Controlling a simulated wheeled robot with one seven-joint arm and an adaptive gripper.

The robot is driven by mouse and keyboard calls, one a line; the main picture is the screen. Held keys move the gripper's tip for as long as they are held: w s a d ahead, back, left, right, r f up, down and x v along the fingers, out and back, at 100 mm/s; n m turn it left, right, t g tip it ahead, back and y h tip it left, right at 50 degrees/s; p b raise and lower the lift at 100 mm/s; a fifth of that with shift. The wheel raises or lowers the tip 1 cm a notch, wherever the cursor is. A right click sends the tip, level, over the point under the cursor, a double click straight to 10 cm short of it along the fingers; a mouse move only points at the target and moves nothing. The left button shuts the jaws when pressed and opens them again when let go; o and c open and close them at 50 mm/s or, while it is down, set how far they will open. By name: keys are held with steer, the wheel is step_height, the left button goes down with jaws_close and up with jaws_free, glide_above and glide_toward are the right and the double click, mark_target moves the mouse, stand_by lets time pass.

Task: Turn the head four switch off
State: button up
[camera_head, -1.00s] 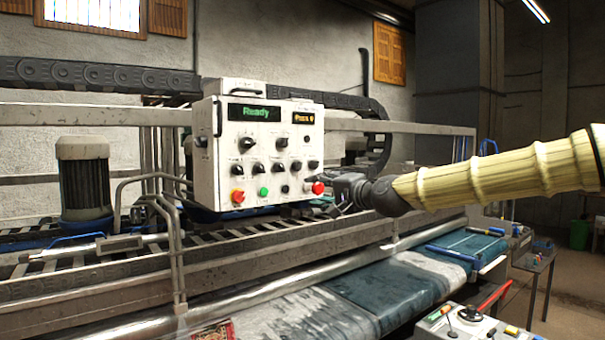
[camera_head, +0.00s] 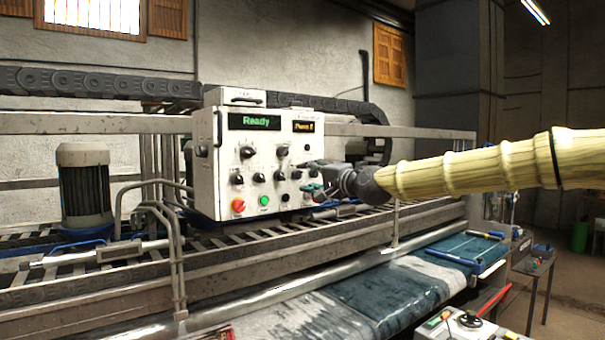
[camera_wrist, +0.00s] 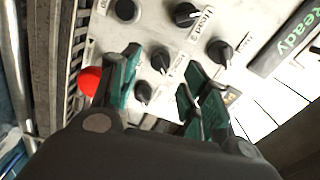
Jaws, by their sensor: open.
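A white control panel (camera_head: 207,185) carries several black rotary switches and coloured buttons. In the wrist view, my gripper (camera_wrist: 157,72) is open, with its green fingers apart in front of the panel face. A black switch (camera_wrist: 160,60) shows between the fingers, and a second black switch (camera_wrist: 143,92) sits just below it. A "Head 5" label (camera_wrist: 199,24) is partly readable; I cannot tell which switch is head four. In the head view, my gripper (camera_head: 309,179) is at the panel's right side and hides some controls. Contact with a switch cannot be told.
A red button (camera_wrist: 91,80) lies left of the fingers in the wrist view. The green "Ready" display (camera_head: 255,121) is at the panel's top. Rails and a conveyor with wet dark fabric (camera_head: 375,300) run below.

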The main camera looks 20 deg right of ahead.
mark_target(299, 175)
steer(key=shift+p+x, duration=0.55)
steer(key=shift+x, duration=1.3)
jaws_close()
